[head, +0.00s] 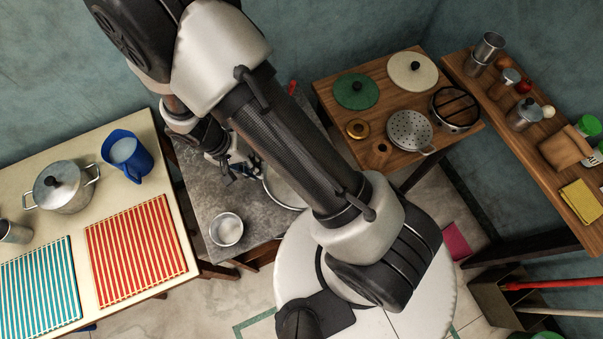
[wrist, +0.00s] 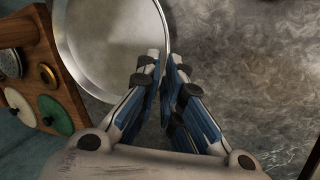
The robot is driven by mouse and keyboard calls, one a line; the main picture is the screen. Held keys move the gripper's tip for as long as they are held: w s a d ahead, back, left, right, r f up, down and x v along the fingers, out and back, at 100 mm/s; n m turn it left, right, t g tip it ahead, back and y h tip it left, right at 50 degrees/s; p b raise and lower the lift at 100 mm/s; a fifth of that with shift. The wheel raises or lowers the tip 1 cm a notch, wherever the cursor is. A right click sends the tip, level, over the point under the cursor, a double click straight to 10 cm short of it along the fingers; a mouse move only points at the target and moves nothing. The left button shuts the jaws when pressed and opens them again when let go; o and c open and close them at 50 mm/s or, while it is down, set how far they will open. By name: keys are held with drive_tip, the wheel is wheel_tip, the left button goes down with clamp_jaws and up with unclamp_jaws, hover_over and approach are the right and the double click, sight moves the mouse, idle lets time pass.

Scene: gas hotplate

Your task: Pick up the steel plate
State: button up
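The steel plate (wrist: 110,45) is a wide, shallow, shiny round dish with a raised rim, large at the top left of the wrist view. In the head view the steel plate (head: 284,190) is mostly hidden behind my arm, over the grey stone-topped table. My gripper (wrist: 165,62) has its two fingers close together, one on each side of the plate's near rim, and looks shut on it. In the head view my gripper (head: 236,172) is small and dark at the plate's left edge. I cannot tell whether the plate touches the table.
A small metal bowl (head: 226,229) stands on the grey table (head: 206,190). The cream table at left holds a pot (head: 62,188), a blue jug (head: 126,156) and striped mats. A wooden table behind carries lids (head: 356,91), a colander (head: 409,131) and a burner (head: 454,108).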

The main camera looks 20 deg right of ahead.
drive_tip(key=shift+b+x, duration=0.95)
drive_tip(key=shift+x, duration=1.8)
drive_tip(key=shift+f, duration=0.2)
drive_tip(key=shift+r, duration=0.15)
clamp_jaws()
